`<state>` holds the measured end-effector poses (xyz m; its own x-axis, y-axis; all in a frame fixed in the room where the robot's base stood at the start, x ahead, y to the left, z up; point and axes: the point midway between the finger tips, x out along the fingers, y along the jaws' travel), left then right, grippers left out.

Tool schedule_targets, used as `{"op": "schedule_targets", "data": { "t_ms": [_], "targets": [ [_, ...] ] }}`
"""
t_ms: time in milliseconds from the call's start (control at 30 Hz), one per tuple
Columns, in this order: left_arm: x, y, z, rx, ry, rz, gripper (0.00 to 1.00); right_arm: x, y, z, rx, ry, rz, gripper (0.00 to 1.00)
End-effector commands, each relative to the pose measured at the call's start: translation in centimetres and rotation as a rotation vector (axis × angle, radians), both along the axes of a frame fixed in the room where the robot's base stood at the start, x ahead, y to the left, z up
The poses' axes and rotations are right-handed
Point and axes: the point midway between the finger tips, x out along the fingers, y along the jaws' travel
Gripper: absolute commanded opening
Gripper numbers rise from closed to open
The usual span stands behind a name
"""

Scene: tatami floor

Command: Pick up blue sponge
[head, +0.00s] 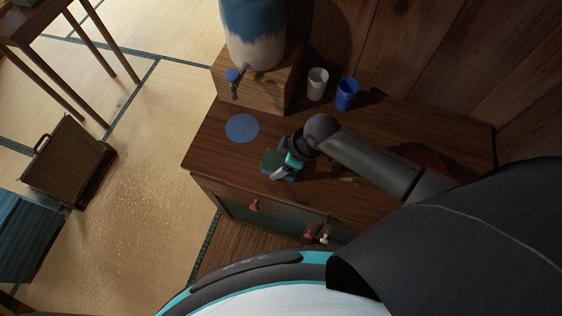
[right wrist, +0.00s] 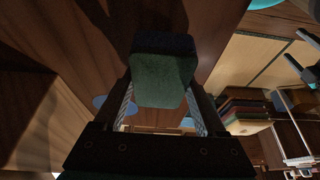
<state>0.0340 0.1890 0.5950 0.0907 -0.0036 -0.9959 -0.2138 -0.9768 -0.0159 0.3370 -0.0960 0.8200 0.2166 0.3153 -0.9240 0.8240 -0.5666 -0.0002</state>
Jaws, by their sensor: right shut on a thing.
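The sponge is a small block with a dark green face and a dark, bluish body. It shows in the head view (head: 272,160) above the wooden cabinet top and large in the right wrist view (right wrist: 162,80). My right gripper (head: 281,169) is shut on it, with one finger on each side in the right wrist view (right wrist: 162,105). I cannot tell whether the sponge touches the cabinet top. My left gripper does not show in the head view.
The cabinet top (head: 222,158) also bears a blue disc (head: 242,128), a white cup (head: 317,84), a blue cup (head: 347,94) and a wooden box (head: 250,85) under a blue-and-cream vessel (head: 252,35) with a tap. Red knobs (head: 254,205) are on the cabinet's front. A brown case (head: 70,165) stands on the tatami.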

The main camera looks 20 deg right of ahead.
Motion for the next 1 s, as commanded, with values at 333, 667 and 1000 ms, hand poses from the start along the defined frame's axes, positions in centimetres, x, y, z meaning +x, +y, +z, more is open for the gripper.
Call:
{"op": "schedule_targets", "data": {
  "t_ms": [333,667,1000],
  "targets": [
    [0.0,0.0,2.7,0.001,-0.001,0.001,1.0,0.1,-0.1,9.1,-0.001,-0.007,0.004,0.14],
    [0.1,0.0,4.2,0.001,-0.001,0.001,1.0,0.1,0.0,17.1,-0.001,-0.004,0.002,0.14],
    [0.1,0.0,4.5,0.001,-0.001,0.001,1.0,0.0,0.0,19.5,-0.001,0.0,0.001,0.14]
  ]
}}
